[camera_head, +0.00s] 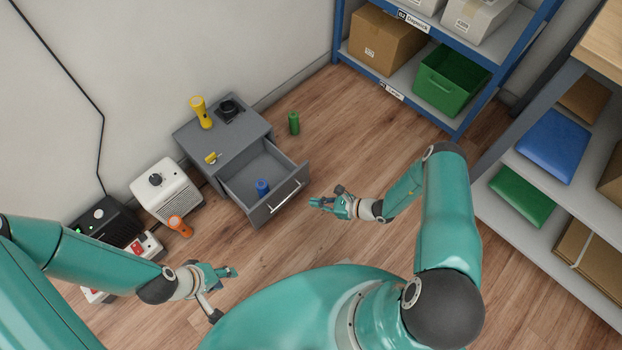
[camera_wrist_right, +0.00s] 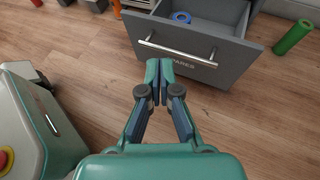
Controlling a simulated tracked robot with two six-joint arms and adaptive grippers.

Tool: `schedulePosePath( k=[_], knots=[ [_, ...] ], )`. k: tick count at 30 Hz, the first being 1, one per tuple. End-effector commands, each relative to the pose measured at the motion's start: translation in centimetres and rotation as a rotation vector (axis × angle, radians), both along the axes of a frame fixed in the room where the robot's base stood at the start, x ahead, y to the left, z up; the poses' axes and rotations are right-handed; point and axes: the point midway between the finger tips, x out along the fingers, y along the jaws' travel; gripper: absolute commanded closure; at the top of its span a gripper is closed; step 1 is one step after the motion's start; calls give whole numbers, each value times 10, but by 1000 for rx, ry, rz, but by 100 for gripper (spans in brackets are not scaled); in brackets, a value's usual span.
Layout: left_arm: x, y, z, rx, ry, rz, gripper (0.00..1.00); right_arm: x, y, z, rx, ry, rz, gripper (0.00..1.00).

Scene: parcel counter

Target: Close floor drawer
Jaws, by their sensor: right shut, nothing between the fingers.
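The grey floor drawer (camera_head: 277,203) is pulled out of a low grey cabinet (camera_head: 225,133) by the wall. In the right wrist view the drawer front (camera_wrist_right: 200,62) carries a silver bar handle (camera_wrist_right: 178,50) and lettering. My right gripper (camera_head: 314,202) is to the right of the drawer front and apart from it. In the right wrist view this gripper (camera_wrist_right: 159,66) has its fingertips together, empty, pointing at the drawer front. My left gripper (camera_head: 234,271) is empty, low at the left; its finger gap is too small to judge.
A yellow torch (camera_head: 199,111) and a black item (camera_head: 230,108) stand on the cabinet. A green cylinder (camera_head: 294,123) stands on the floor behind the drawer. A white heater (camera_head: 167,190) and an orange item (camera_head: 180,226) are at left. Blue shelving (camera_head: 455,125) stands at the back right.

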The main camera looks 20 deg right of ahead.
Motion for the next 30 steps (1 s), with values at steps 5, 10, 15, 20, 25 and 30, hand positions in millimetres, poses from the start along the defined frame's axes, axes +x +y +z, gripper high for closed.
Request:
schedulePosePath(
  k=[5, 10, 15, 20, 25, 30],
  knots=[
    [0, 0, -29, 0, 0, 0, 60, 26, -73, -45, 31, -91, -347, 100],
    [0, 0, -33, 0, -1, 0, 60, 35, -94, -52, 30, -124, -440, 100],
    [0, 0, -38, 0, -1, 0, 60, 54, -86, -58, 29, -124, -437, 100],
    [0, 0, -48, 0, -1, 0, 60, 82, -75, -68, 30, -124, -434, 100],
    [0, 0, -60, 0, -1, 0, 60, 114, -64, -79, 28, -124, -434, 100],
    [0, 0, -66, 0, 0, 0, 60, 139, -55, -80, 29, -123, -434, 100]
  ],
)
